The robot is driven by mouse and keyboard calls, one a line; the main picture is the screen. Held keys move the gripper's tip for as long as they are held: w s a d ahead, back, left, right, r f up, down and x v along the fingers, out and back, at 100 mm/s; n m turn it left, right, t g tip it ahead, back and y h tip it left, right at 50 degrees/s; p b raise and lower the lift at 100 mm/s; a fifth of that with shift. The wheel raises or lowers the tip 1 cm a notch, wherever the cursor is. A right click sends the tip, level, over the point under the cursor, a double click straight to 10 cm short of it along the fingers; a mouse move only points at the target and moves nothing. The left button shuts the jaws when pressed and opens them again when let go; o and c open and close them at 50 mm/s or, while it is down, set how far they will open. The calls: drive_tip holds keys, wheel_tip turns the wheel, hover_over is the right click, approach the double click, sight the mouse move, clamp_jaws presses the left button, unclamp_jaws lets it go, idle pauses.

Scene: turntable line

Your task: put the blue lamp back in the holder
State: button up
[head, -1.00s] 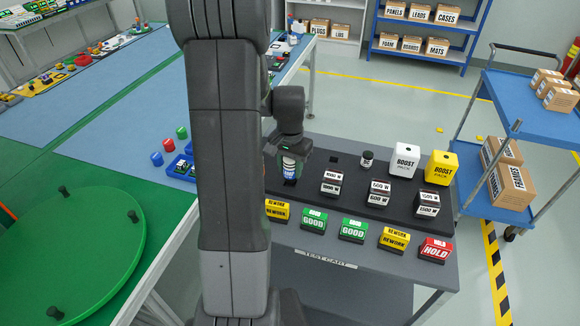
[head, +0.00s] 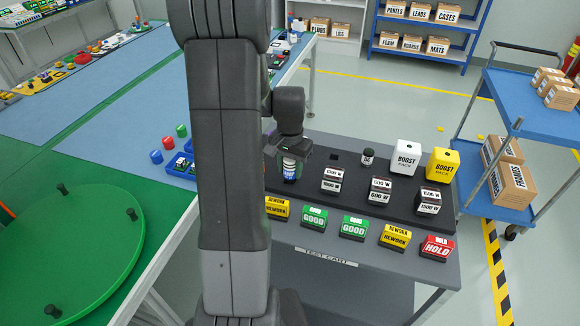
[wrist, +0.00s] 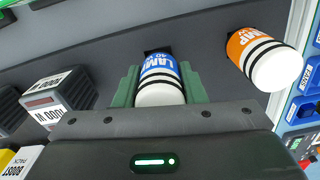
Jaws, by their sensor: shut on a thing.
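My gripper (wrist: 158,98) is shut on the blue lamp (wrist: 160,78), with one green finger on each side of it. The lamp has a white end, black bands and a blue label. It also shows upright under my gripper in the head view (head: 290,168). Its far end is at a dark square socket in the black holder (head: 405,207). I cannot tell how deep it sits. An orange lamp (wrist: 262,58) stands on the holder beside it, to the right in the wrist view. My arm mostly hides the orange lamp in the head view.
Stacked watt-marked blocks (head: 380,190), a small dark jar (head: 368,157), a white boost pack (head: 406,158) and a yellow one (head: 442,164) stand right of my gripper. REWORK, GOOD and HOLD blocks line the front of the test cart (head: 325,258). A green turntable (head: 95,240) is at left.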

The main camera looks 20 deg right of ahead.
drive_tip(key=shift+f+b, duration=0.5)
drive_tip(key=shift+f, duration=0.25)
drive_tip(key=o, duration=1.1)
wheel_tip(320, 180, up, 14)
drive_tip(key=shift+f+b, duration=0.1)
drive_tip(key=shift+b, duration=0.2)
wheel_tip(320, 180, down, 14)
drive_tip(key=shift+r+p, duration=0.1)
drive_tip(key=shift+p, duration=0.2)
drive_tip(key=shift+r, duration=0.25)
